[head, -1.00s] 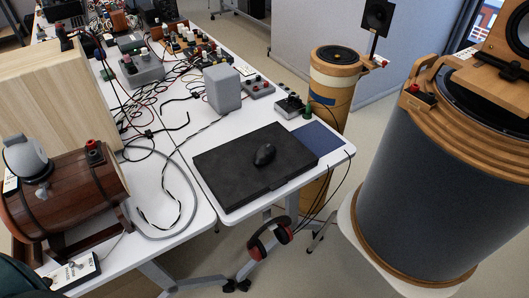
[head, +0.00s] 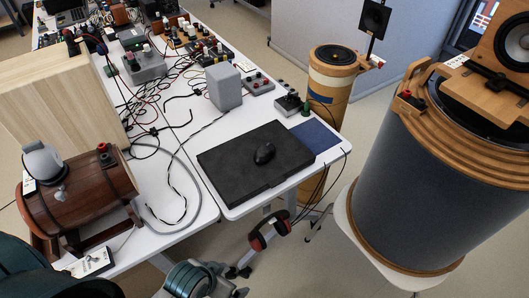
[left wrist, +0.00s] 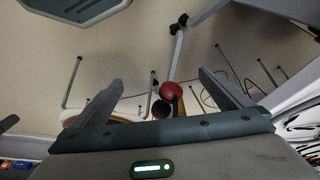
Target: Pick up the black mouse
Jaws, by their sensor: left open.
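The black mouse (head: 264,153) lies on a flat dark grey case (head: 235,183) on the white table, near the table's front right corner. My left gripper (left wrist: 162,92) shows in the left wrist view with its two fingers wide apart and nothing between them touching. In the head view, my left arm's teal and grey end (head: 200,281) is at the bottom edge, below the table's front edge and well short of the mouse; its fingertips cannot be made out there. The mouse is not seen in the left wrist view. My right gripper is not in view.
A grey box (head: 224,87), a blue pad (head: 315,138) and cables surround the case. A wooden barrel (head: 80,195) stands left. A large grey cylinder speaker (head: 420,190) stands right.

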